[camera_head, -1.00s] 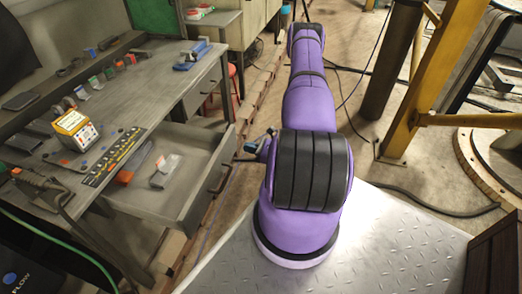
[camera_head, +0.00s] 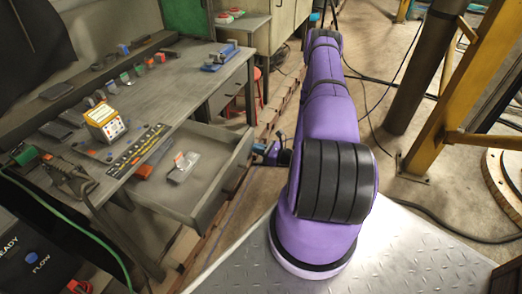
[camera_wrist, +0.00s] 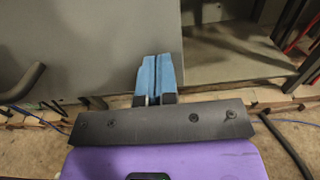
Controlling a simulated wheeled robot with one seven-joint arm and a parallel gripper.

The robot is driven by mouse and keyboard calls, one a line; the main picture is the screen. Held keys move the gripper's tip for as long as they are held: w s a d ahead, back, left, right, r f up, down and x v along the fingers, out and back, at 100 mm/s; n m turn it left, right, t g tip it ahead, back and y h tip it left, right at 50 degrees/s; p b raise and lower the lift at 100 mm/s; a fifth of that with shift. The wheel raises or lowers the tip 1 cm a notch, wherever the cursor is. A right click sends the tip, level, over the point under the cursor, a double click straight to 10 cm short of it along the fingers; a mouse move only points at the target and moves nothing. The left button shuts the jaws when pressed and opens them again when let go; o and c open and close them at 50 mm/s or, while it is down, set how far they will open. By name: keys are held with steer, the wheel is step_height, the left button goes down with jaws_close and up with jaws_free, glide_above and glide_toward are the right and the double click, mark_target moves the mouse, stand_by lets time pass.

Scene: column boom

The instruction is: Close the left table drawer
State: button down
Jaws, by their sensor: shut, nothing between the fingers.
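The left table drawer (camera_head: 205,197) is pulled out from under the grey workbench (camera_head: 190,83). A clear packet and a few small items lie inside it. Its front has a dark handle (camera_head: 240,158). My gripper (camera_head: 270,152) is just outside the drawer front, near its far end, partly hidden by my purple arm. In the wrist view, the blue fingers (camera_wrist: 157,72) are pressed together and empty. They point at a grey panel (camera_wrist: 90,45), which looks like the drawer front, with a dark curved handle (camera_wrist: 24,82) at the left. I cannot tell whether they touch it.
A second drawer (camera_head: 226,97) sits shut farther along the bench. A yellow box (camera_head: 104,120) and several tools lie on the benchtop. A dark pillar (camera_head: 420,70) and yellow frame (camera_head: 450,110) stand at right. Some floor between bench and pillar is open, with cables across it.

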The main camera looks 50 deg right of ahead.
mark_target(201, 136)
steer(key=x, duration=2.7)
steer(key=shift+w+f, duration=0.1)
steer(key=shift+w+a, duration=0.1)
steer(key=shift+w, duration=0.15)
steer(key=shift+w+r, duration=0.1)
steer(key=shift+r, duration=0.15)
